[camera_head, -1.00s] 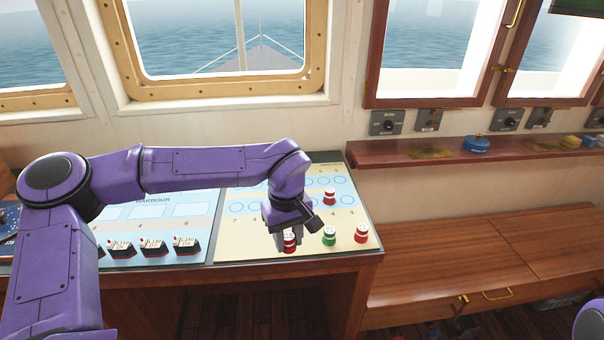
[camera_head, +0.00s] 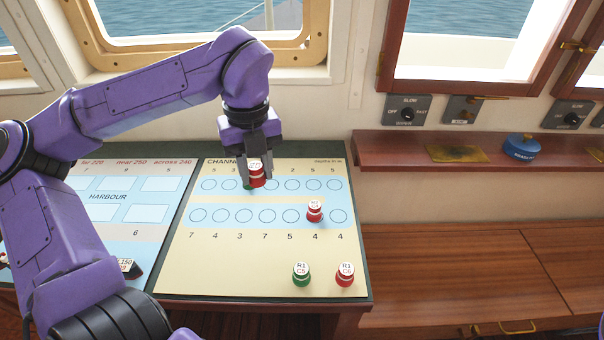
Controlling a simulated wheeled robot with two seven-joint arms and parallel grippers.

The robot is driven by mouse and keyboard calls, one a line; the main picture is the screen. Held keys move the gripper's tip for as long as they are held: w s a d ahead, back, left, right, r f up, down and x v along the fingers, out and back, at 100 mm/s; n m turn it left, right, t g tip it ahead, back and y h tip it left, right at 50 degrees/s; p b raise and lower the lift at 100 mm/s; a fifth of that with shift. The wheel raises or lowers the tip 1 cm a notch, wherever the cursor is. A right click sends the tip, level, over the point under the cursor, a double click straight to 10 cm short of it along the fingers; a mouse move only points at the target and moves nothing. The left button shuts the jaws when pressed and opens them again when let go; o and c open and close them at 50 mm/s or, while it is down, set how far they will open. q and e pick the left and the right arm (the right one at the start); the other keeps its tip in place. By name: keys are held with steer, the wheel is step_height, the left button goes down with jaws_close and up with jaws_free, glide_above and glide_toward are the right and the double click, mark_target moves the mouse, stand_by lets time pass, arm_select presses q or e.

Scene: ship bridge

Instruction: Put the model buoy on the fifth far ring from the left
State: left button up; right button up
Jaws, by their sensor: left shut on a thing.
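My left gripper (camera_head: 254,157) points down over the far row of rings on the channel board (camera_head: 215,265). It is shut on a red-and-white buoy (camera_head: 257,177), held upright at about the third far ring. A bit of green (camera_head: 246,184) shows behind its left side, seemingly another buoy, mostly hidden. The fifth far ring (camera_head: 292,184) is empty, to the right of the held buoy. Another red buoy (camera_head: 315,211) stands on the sixth near ring. A green buoy (camera_head: 301,275) and a red buoy (camera_head: 345,275) stand at the board's front. My right gripper is out of view.
The harbour board (camera_head: 110,215) with a ship block (camera_head: 130,268) lies to the left, partly behind my left arm. A wooden ledge (camera_head: 400,150) with a blue round object (camera_head: 521,147) and a lower bench (camera_head: 450,255) lie to the right.

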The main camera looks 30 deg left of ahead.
arm_select(q)
steer(key=w+f+p, duration=0.3)
steer(key=w, duration=0.5)
steer(key=p, duration=0.1)
glide_above(292, 185)
step_height(292, 185, down, 6)
steer(key=shift+s+f, duration=0.1)
steer(key=shift+s, duration=0.05)
step_height(292, 185, down, 3)
steer(key=shift+r, duration=0.15)
steer(key=shift+w+f, duration=0.25)
steer(key=shift+f, duration=0.2)
